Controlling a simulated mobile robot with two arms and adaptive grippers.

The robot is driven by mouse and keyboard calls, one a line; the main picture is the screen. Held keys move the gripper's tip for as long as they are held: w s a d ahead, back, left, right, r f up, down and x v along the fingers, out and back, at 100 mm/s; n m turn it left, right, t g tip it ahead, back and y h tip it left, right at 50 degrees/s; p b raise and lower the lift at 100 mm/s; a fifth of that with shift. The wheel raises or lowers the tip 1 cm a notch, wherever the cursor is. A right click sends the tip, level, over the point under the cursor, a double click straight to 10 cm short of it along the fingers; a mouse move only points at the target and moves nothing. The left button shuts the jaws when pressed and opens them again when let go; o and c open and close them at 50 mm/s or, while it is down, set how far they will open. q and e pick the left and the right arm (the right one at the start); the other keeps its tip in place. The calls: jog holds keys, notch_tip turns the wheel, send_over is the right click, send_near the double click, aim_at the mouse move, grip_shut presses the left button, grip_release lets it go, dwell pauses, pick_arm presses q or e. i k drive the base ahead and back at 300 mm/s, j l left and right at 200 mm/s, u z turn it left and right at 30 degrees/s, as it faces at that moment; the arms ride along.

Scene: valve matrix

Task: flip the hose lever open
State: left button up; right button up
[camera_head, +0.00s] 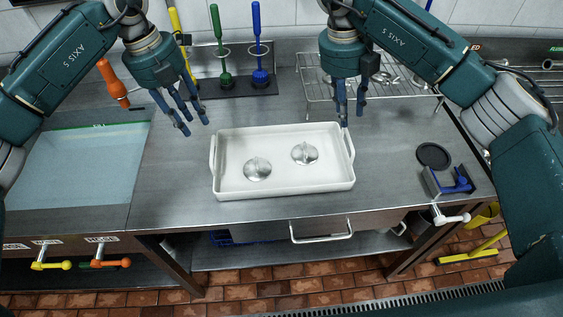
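Lever handles stick out from the front edge of the counter. A yellow lever (52,265) and an orange lever (110,263) are at lower left below the sink, each under a small white label. A white lever (452,218) is on the right front edge. My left gripper (189,119) is open and empty above the counter, behind and left of the white tray. My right gripper (350,112) is open and empty above the tray's back right corner. Both are far from the levers.
A white tray (285,187) with two metal lids stands mid-counter. The water-filled sink (80,170) is at left. Brushes (223,80) stand at the back, beside a wire rack (310,85). A black disc (433,155) and a blue-handled tool (458,181) lie at right.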

aim_at(126, 262)
jog(key=k, duration=1.5)
